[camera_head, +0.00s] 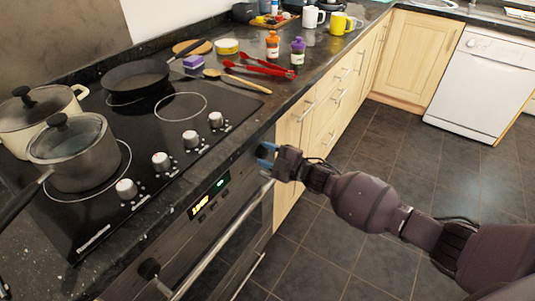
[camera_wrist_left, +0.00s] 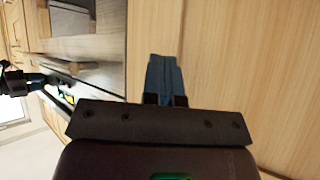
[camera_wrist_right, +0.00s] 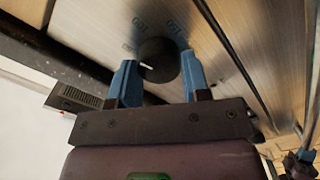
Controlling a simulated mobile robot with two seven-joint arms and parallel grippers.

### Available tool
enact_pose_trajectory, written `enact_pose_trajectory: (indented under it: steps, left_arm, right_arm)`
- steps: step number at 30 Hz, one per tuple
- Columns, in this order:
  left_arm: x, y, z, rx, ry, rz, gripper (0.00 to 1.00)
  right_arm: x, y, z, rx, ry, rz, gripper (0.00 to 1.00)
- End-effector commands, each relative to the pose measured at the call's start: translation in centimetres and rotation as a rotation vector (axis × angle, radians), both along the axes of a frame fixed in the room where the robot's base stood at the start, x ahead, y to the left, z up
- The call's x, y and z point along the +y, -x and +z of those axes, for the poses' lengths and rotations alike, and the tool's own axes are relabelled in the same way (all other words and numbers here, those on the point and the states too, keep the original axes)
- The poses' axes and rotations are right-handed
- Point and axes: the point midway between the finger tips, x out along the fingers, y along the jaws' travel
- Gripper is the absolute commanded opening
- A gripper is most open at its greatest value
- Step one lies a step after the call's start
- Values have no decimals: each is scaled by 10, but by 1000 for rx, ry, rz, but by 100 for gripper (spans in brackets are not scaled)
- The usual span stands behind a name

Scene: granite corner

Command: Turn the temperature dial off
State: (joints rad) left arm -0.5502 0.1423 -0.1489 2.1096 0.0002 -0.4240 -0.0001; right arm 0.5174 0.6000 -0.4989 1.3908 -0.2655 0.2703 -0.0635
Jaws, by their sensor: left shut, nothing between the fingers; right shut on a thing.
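The temperature dial (camera_wrist_right: 158,60) is a round dark knob with a white mark on the brushed-metal oven front, with printed numbers around it. In the right wrist view its white mark points left, toward one fingertip. My right gripper (camera_wrist_right: 160,82) has its blue fingers on either side of the dial, shut on it. In the head view the right gripper (camera_head: 266,153) is at the right end of the oven front and hides the dial. My left gripper (camera_wrist_left: 165,80) is shut and empty in the left wrist view, in front of light wood panels. It is outside the head view.
A second dark knob (camera_head: 148,268) is left of the lit display (camera_head: 208,193) on the oven front. The oven handle (camera_head: 222,240) runs below. White-topped hob knobs (camera_head: 160,161), a lidded pot (camera_head: 72,150) and a pan (camera_head: 135,77) are above. The floor to the right is clear.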

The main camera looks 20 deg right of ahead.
Motion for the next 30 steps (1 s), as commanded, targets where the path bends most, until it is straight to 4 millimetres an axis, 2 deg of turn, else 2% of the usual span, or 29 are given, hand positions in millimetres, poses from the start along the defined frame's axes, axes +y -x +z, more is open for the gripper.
enact_pose_trajectory:
  steps: [30]
  left_arm:
    - [2,-4,-10,4,-10,-16,0]
  right_arm:
    - [0,1,-8,-588,759,1,20]
